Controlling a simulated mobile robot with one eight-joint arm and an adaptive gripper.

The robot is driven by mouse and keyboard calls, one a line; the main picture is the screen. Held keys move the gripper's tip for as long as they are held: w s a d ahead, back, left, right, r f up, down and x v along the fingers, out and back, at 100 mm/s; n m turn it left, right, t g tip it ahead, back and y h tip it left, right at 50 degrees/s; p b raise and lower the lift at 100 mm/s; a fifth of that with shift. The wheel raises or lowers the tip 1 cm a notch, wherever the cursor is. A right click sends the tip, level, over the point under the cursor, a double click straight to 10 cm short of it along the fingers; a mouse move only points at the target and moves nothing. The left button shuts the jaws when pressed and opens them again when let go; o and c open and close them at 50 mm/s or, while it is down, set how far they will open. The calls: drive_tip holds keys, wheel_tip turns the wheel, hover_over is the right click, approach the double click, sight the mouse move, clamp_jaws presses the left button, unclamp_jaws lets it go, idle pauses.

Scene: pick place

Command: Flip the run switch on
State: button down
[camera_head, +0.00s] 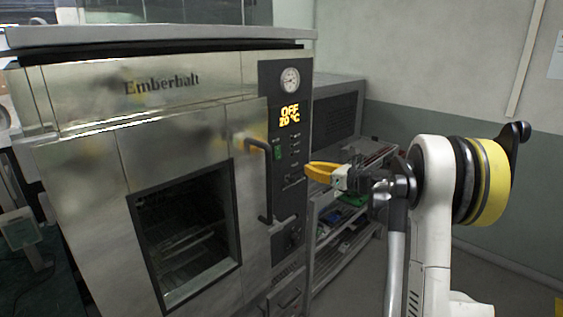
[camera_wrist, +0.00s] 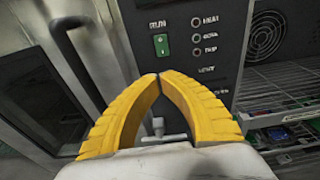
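The Emberhalt oven (camera_head: 90,120) has a dark control panel (camera_head: 285,220) right of its door. The display (camera_head: 289,115) reads OFF and 20 °C. My gripper (camera_head: 308,169) has yellow fingers whose tips meet, with nothing between the tips. In the wrist view the tips (camera_wrist: 158,76) appear just below the switch, apart from it. A small metal lever (camera_wrist: 160,132) shows between the fingers.
The dark door handle (camera_head: 264,180) stands out just left of the panel. Three small indicators (camera_wrist: 196,38) sit right of the switch, with a vent label below. A wire shelf rack (camera_head: 340,225) stands right of the oven, under a grey vented box (camera_head: 340,120).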

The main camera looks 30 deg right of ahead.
sight(275, 159)
drive_tip(key=shift+w, duration=0.1)
drive_tip(key=b+x, duration=0.1)
drive_tip(key=x, duration=1.2)
drive_tip(key=shift+w+a+f+b, duration=0.1)
drive_tip(key=shift+w+a+b, duration=0.05)
drive_tip(key=shift+w+b, duration=0.25)
